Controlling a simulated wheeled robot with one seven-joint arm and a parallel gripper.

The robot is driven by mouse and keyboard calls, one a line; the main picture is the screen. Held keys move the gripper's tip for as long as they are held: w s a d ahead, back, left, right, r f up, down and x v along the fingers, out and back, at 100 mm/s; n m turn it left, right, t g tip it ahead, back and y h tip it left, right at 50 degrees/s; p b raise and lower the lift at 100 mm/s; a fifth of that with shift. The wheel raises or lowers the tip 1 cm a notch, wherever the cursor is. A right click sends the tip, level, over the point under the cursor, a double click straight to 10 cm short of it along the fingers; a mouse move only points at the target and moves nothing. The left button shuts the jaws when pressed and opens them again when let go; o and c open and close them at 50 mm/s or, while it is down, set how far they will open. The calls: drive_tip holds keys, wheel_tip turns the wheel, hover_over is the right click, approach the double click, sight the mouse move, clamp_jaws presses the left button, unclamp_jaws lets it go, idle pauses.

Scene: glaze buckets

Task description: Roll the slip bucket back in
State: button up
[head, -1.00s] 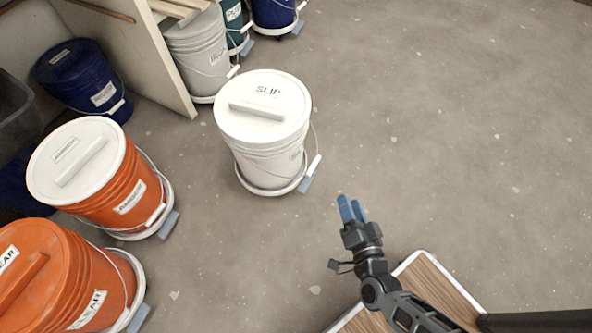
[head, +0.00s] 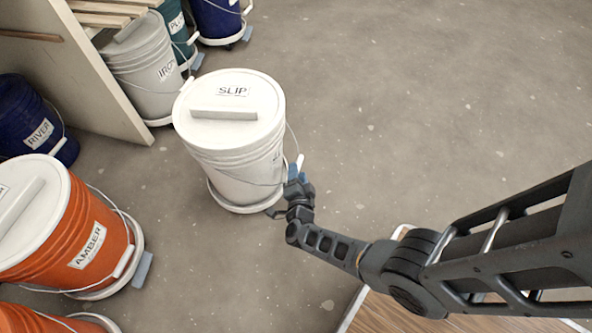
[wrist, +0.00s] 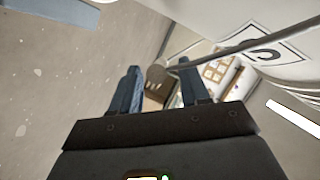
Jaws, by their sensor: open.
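The white slip bucket (head: 232,145), with a lid labelled SLIP, stands upright on a white wheeled base (head: 235,205) on the open floor. Its wire handle (head: 284,150) hangs on the right side with a white grip (head: 299,163). My gripper (head: 297,174) is at the bucket's lower right, close to that grip; it hides the blue tab of the base.
The grey IRON bucket (head: 145,65) stands behind at the upper left, beside a pale upright panel (head: 85,85). The orange AMBER bucket (head: 85,240) is at left, and the blue RIVER bucket (head: 35,125) beyond it. Floor (head: 430,110) to the right is clear.

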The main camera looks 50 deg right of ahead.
drive_tip(key=shift+b+x, duration=0.45)
drive_tip(key=shift+x, duration=1.1)
clamp_jaws()
